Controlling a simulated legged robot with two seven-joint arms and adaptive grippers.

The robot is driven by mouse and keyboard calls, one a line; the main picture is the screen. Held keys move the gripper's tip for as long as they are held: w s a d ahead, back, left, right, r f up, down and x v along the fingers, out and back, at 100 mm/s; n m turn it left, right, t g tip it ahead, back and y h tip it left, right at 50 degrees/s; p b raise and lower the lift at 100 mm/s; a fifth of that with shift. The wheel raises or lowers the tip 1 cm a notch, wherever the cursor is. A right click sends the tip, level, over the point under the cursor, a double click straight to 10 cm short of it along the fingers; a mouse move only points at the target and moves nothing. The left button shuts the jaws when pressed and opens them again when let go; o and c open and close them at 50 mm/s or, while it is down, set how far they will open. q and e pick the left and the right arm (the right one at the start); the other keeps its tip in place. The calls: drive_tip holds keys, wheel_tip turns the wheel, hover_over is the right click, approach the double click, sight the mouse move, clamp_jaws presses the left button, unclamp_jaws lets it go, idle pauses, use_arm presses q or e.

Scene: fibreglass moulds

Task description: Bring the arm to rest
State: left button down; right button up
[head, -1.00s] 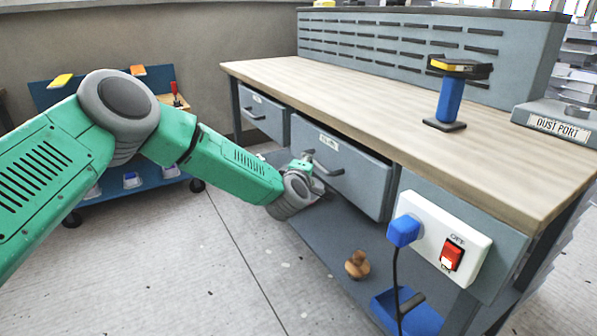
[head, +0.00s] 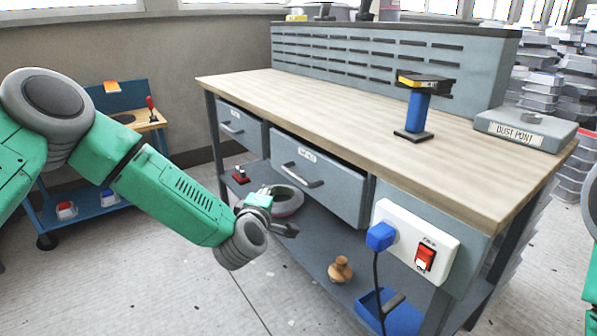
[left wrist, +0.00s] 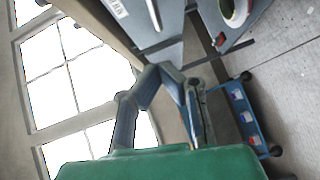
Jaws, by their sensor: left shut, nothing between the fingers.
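My left arm is green with grey joints and comes in from the left in the head view. Its gripper (head: 274,214) is shut and empty, in front of the workbench and below the wide drawer's handle, apart from it. In the left wrist view the grey fingers (left wrist: 172,78) show above the green wrist cover, with nothing held. Of my right arm only a green and grey part shows at the right edge of the head view; its gripper is out of the picture.
The workbench (head: 300,98) has a narrow drawer (head: 243,127) and a wide drawer (head: 320,170) standing slightly out. A white switch panel (head: 415,240) with a blue plug is at its near end. A blue trolley (head: 85,210) stands behind my arm. The floor in front is clear.

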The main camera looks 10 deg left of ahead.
use_arm(q)
drive_tip(key=s+d+f+m+g+h+p, duration=0.2)
drive_tip(key=s+f+m+g, duration=0.25)
drive_tip(key=s+f, duration=0.45)
drive_tip(key=s+d+f+m+g+h+p, duration=0.25)
drive_tip(key=s+f+m, duration=0.4)
drive_tip(key=s, duration=0.55)
drive_tip(key=s+a+f+m+g+y+p, duration=0.1)
drive_tip(key=s+a+m+g, duration=0.2)
drive_tip(key=s, duration=0.9)
drive_tip(key=s+a+f+m+g+y+p, duration=0.1)
drive_tip(key=s+a+m+g, duration=0.3)
drive_tip(key=s, duration=0.9)
drive_tip(key=a+g, duration=0.1)
drive_tip(key=a, duration=0.2)
drive_tip(key=shift+f+g+y, duration=0.25)
drive_tip(key=shift+g+y, duration=0.1)
drive_tip(key=shift+g, duration=0.05)
